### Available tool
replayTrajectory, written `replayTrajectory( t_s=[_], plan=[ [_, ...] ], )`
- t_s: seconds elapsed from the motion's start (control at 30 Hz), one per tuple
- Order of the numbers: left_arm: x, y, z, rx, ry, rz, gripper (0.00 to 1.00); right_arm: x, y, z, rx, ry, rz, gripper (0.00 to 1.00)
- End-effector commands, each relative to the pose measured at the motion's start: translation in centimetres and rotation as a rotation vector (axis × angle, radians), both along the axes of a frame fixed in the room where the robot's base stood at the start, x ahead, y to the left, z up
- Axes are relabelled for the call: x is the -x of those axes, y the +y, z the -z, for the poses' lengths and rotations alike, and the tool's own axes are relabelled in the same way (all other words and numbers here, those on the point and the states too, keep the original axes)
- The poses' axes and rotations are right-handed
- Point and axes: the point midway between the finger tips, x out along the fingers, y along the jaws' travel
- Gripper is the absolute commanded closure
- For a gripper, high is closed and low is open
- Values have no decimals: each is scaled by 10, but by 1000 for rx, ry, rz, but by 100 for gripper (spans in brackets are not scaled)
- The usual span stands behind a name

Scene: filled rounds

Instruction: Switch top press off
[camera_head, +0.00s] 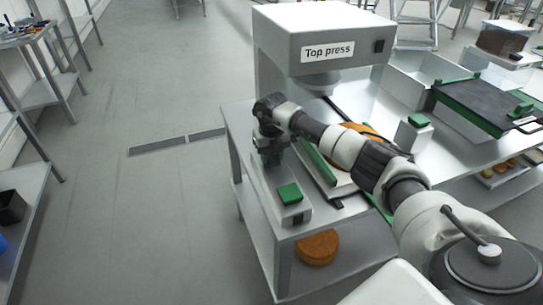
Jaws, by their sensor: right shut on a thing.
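The top press (322,30) is a grey box-shaped head with a "Top press" label on its front. A small black switch (379,46) sits at the right of that front; its setting is too small to tell. My right arm crosses the bench from the lower right. My right gripper (269,156) points down at the bench's left side, just behind a grey control box (294,213) with a green button (289,193). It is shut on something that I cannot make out. It is well apart from the black switch. My left gripper is not in view.
The steel bench (236,116) carries an orange round (362,129), partly behind my arm, and a second green-topped box (413,132). Another round (317,247) lies on the lower shelf. A dark, green-edged conveyor (480,98) stands at right.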

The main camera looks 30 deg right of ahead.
Motion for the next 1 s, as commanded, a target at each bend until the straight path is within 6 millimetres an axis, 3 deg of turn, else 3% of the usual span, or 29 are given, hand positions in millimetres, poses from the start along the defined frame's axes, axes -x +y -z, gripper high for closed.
replayTrajectory(
  t_s=[0.2, 0.23, 0.4, 0.73, 1.0],
  plan=[
    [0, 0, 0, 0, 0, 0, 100, 0, 0, 0, 1, 0, 1, 88],
    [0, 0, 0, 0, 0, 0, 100, 0, 0, 0, 1, 0, 1, 61],
    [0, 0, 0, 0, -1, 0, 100, 0, 0, 0, 1, -1, 1, 38],
    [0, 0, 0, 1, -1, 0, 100, 0, 0, -6, 1, -4, 0, 38],
    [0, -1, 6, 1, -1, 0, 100, 1, 0, -54, 2, -7, 0, 38]
  ],
)
